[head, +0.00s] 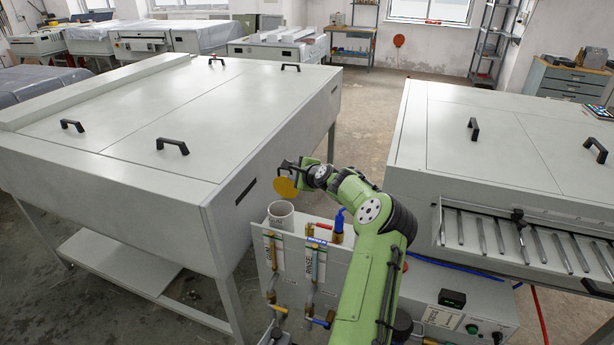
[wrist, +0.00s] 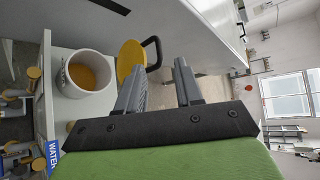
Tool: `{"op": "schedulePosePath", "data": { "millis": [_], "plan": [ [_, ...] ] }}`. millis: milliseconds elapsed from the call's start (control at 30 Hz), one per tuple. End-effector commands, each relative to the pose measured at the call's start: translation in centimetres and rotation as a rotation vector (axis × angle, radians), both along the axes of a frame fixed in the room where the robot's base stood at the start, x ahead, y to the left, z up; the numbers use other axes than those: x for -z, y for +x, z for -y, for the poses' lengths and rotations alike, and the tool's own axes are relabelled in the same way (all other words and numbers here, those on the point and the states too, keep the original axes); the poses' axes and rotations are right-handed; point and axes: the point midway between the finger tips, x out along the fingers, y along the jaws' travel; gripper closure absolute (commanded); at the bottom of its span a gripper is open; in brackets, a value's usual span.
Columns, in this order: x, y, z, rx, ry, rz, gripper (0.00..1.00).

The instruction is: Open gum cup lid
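The white gum cup (head: 281,212) stands at the left end of the cabinet between the two large machines. In the wrist view the cup (wrist: 76,91) is uncovered, with orange-brown contents inside. The round yellow lid (head: 286,187) stands up beside the cup's rim, on the side towards my gripper; it also shows in the wrist view (wrist: 127,58). Its black handle (wrist: 154,48) faces away from the cup. My gripper (wrist: 160,66) is open, its two fingers apart with nothing gripped. The handle lies just past the fingertips; I cannot tell if they touch. The dark gripper (head: 293,167) is above the lid.
The large machine (head: 215,170) on the left has its side wall close to the cup and gripper. Brass valves and the blue-labelled water fitting (head: 318,240) stand right of the cup. Another machine (head: 416,150) is on the right. Open floor lies behind the gripper.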

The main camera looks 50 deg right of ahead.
Motion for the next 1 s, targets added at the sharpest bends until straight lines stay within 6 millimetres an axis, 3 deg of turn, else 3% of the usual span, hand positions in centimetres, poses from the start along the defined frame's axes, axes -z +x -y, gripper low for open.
{"op": "schedulePosePath", "data": {
  "millis": [200,367,1000],
  "plan": [
    [-2.1,-4.7,-1.9,0.002,-0.003,-0.002,0.64],
    [-3.0,-6.6,-2.9,0.000,0.000,-0.002,0.64],
    [-3.3,-7.0,-3.1,-0.001,0.001,0.000,0.64]
  ]
}}
